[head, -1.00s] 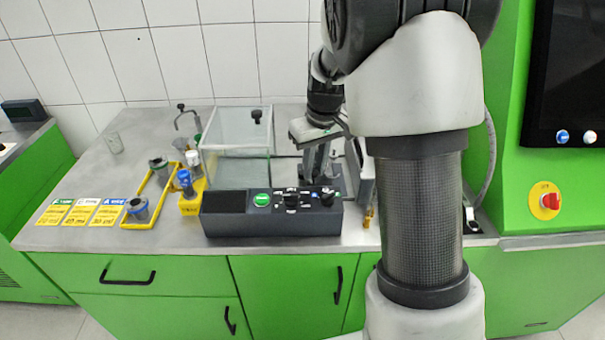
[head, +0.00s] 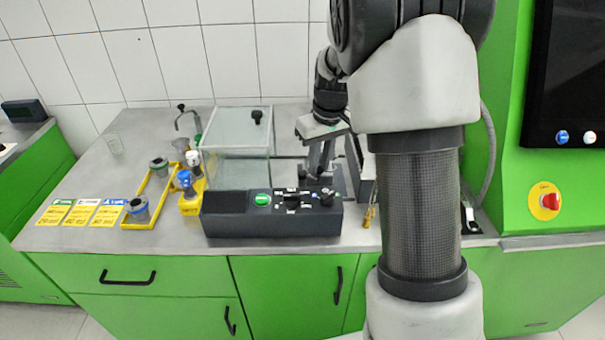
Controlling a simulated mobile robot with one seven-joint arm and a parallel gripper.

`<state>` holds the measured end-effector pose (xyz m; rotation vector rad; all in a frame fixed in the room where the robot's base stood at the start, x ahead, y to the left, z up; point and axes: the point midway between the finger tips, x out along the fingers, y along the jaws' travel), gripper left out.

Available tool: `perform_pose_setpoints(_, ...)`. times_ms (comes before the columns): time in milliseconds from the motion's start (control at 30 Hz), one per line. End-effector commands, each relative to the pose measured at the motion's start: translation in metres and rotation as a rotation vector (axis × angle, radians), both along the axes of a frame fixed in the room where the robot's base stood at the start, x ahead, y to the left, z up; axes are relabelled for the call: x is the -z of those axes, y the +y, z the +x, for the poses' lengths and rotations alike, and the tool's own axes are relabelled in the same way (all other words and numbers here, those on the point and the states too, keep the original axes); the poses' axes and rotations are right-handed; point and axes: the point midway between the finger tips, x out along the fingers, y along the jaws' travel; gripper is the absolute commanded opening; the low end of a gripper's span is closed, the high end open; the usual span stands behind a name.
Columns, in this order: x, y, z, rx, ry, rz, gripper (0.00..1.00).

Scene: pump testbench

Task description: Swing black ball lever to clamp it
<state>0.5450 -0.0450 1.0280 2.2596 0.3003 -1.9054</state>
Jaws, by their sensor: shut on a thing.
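My gripper (head: 319,172) points down behind the black control box, right of the clear-walled box. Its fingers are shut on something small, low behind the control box. The black ball lever cannot be made out clearly; the fingers and the control box hide the spot where they close. My arm covers much of the bench to the right of it.
The black control box (head: 225,222) with a green button stands at the bench front. The clear-walled box (head: 236,132) stands left of my gripper. Yellow trays (head: 153,196) with cups and bottles sit farther left. A green cabinet with a red knob (head: 550,201) stands at right.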

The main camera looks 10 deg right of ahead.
Motion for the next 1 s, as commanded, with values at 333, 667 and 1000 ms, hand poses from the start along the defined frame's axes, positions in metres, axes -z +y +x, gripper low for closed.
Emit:
perform_pose_setpoints(333,0.000,-0.007,0.008,0.001,-0.002,0.000,0.09)
perform_pose_setpoints(667,0.000,-0.010,0.013,0.002,0.000,-0.001,0.09)
perform_pose_setpoints(1000,0.000,-0.013,0.021,0.001,-0.001,-0.001,0.09)
